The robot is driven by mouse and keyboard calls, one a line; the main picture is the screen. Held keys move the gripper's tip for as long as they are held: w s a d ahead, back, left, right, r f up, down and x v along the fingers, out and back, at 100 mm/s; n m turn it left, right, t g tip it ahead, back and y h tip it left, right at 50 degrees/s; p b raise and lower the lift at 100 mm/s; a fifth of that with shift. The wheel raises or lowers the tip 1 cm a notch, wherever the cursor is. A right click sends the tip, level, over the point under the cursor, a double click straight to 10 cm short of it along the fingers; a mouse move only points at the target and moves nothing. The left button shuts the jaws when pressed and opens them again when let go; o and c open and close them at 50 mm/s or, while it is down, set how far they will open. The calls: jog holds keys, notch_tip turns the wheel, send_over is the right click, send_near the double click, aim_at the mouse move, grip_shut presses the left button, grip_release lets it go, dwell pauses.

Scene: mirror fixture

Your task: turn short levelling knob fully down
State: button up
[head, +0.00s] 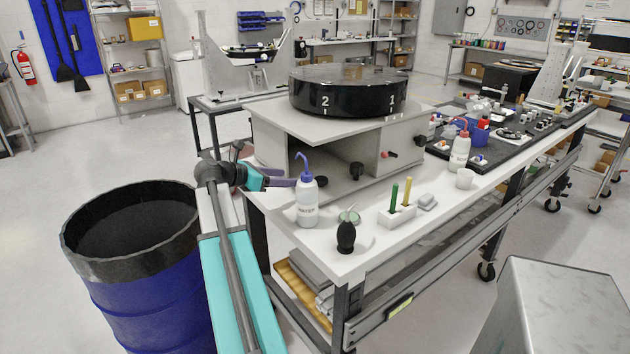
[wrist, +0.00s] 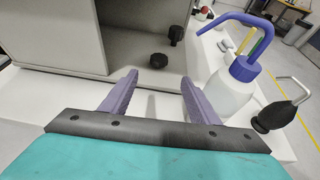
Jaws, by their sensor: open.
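Two black knobs show under the raised top of the grey fixture. The lower, shorter-looking knob (wrist: 158,60) sits near the open front; it also shows in the head view (head: 322,181). Which one the task calls the short levelling knob is not marked. My gripper (wrist: 159,78) is open and empty, its purple fingers pointing toward the lower knob with a gap between. In the head view my gripper (head: 288,182) is at the fixture's left front, beside the bottle.
A water bottle (head: 307,203) stands close to the right of my fingers. A black bulb blower (head: 346,235) and a pen holder (head: 397,214) stand farther right on the white bench. The fixture's grey side wall (wrist: 60,35) bounds the left. A blue drum (head: 140,270) stands beside the bench.

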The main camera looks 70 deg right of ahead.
aim_at(318, 180)
jog(key=p+x, duration=0.1)
jog(key=x, duration=1.2)
jog(key=shift+s+d+f, duration=0.2)
jog(key=shift+d+f, duration=0.05)
jog(key=shift+f, duration=0.05)
jog(key=c, duration=1)
